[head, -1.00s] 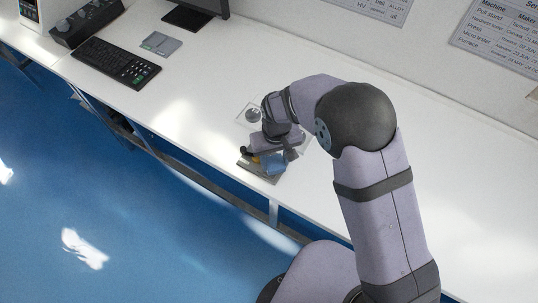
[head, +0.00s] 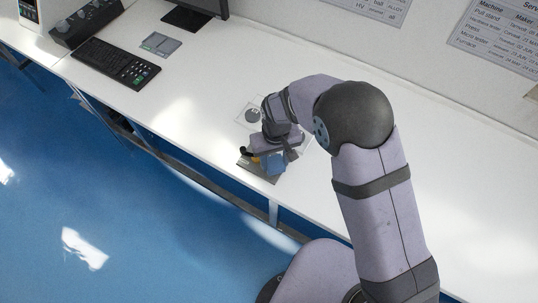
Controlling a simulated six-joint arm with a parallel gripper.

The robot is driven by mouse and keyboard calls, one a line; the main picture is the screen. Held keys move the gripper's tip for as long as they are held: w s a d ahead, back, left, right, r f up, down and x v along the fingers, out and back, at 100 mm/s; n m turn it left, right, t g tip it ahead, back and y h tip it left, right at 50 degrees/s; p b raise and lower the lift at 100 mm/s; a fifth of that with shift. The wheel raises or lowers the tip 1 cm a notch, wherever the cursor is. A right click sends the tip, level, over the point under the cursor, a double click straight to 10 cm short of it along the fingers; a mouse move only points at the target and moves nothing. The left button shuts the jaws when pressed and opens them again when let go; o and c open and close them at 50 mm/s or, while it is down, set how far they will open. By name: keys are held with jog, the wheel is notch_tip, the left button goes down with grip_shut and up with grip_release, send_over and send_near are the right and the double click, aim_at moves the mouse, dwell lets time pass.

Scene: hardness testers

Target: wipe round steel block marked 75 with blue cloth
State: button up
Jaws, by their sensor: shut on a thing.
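The blue cloth (head: 273,164) is bunched at the tip of my gripper (head: 272,155), above a dark flat tray or mat (head: 260,176) near the bench's front edge. My gripper is shut on the cloth; its fingertips are mostly hidden by the wrist and the cloth. A round grey steel block (head: 253,115) lies on a clear square sheet or tray behind and left of my gripper. Its marking is too small to read, so I cannot tell whether it is the one marked 75. My arm may hide other blocks.
The bench's front edge is close.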

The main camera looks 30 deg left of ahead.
notch_tip(320, 180, up, 2)
jog(key=shift+w+a+r+p, duration=0.1)
jog(key=shift+r+p, duration=0.1)
jog(key=shift+p, duration=0.1)
jog(key=shift+r+p, duration=2.1)
jog(key=shift+r, duration=0.65)
